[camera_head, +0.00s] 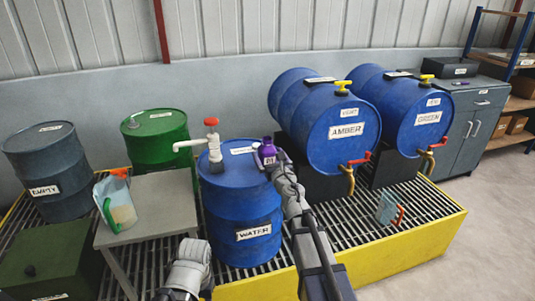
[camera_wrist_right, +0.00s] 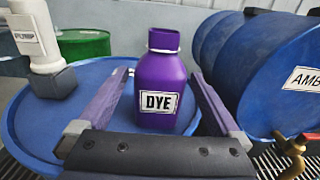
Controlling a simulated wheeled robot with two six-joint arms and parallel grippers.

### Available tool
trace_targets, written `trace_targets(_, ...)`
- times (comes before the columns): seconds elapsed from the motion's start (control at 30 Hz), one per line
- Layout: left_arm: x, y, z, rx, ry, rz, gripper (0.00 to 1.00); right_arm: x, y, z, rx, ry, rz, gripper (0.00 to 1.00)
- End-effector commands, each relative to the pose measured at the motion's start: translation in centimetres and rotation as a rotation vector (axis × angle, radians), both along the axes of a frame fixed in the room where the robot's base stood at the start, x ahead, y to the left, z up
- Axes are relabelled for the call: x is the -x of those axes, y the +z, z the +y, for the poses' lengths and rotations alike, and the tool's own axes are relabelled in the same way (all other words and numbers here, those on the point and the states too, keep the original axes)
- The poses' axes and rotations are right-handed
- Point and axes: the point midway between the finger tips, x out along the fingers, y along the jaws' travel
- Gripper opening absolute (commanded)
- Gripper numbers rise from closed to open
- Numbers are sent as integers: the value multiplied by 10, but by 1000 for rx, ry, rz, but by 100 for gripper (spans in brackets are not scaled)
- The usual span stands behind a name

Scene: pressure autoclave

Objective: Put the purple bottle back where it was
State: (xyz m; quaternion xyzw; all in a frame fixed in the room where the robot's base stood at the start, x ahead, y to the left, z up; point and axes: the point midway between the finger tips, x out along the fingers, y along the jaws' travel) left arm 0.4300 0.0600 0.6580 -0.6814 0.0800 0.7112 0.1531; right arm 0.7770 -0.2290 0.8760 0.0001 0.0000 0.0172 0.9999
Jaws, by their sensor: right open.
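The purple bottle (camera_head: 267,152) with the DYE label stands upright on top of the blue WATER drum (camera_head: 236,207), near its right side. It also shows in the right wrist view (camera_wrist_right: 160,85), with a light ring at its neck. My right gripper (camera_wrist_right: 160,100) is open, with one finger on each side of the bottle. A gap shows between the bottle and each finger. In the head view my right arm reaches up to the bottle from below and hides part of the drum. Part of my left arm shows at the bottom, but its gripper does not.
A white pump with a red top (camera_head: 211,140) stands on the WATER drum, left of the bottle. The AMBER drum (camera_head: 335,125) lies right of it. A grey table (camera_head: 160,205) holds a jug (camera_head: 117,203). Another jug (camera_head: 389,209) stands on the grating at right.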

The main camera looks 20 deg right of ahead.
Motion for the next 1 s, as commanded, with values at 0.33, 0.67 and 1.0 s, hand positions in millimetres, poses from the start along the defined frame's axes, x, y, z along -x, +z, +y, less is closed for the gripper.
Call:
trace_targets(0.33, 0, 0, 0, 0, 0, 0, 50, 71, 0, -2, 0, -1, 0, 100)
trace_targets(0.67, 0, 0, 0, 0, 0, 0, 50, 105, 0, -3, 0, 0, 0, 100)
trace_targets(1.0, 0, 0, 0, 0, 0, 0, 50, 104, 0, -3, 0, 0, 0, 100)
